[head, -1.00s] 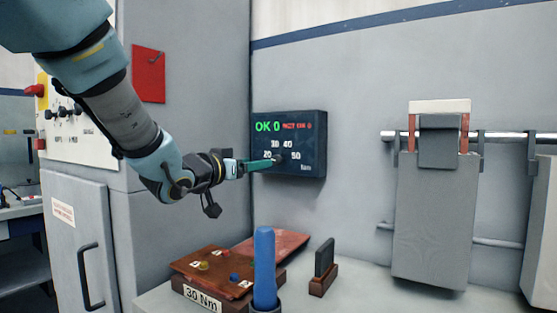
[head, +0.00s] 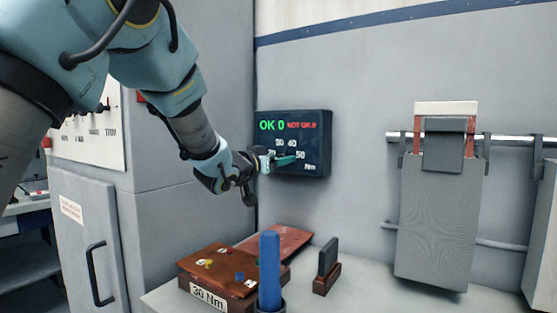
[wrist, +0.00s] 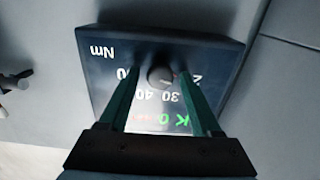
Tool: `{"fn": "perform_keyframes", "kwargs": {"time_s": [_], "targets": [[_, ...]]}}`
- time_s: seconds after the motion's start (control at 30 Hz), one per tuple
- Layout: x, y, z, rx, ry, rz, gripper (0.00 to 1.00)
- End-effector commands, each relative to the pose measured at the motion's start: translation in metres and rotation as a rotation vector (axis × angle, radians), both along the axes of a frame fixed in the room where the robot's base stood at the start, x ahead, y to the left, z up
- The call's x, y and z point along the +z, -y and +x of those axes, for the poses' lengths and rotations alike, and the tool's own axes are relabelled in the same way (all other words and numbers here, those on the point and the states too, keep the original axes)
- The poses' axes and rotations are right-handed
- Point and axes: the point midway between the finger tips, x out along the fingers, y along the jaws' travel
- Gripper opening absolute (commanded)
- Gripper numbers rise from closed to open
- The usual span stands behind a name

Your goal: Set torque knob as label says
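A dark torque panel (head: 319,132) hangs on the wall in the head view, with green "OK 0", red "NOT OK 0" and a number scale. My gripper (head: 284,160) is in front of its lower part and hides the knob there. In the wrist view the panel appears upside down (wrist: 85,45), and the round knob (wrist: 160,77) sits between my two green fingers (wrist: 161,72). The fingers are spread, with a gap visible on each side of the knob. I cannot make out where the knob points.
The brown block (head: 238,262) with small coloured parts stands on the bench below. A blue upright handle (head: 269,270) and a dark plate in a brown stand (head: 327,265) are near it. Grey covered pieces (head: 437,220) hang from a rail at right.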

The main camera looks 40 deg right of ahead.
Motion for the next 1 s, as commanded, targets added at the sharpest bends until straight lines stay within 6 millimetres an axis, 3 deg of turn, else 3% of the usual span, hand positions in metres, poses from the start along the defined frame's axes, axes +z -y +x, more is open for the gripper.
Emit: {"fn": "perform_keyframes", "kwargs": {"time_s": [0.07, 0.53, 1.0], "targets": [[0.0000, -0.0002, -0.0001, 0.000, 0.000, 0.000, 0.55], [0.0000, -0.0004, 0.0000, 0.000, 0.000, 0.000, 0.02], [-0.0021, -0.0006, 0.0002, 0.000, 0.044, 0.011, 0.00]]}}
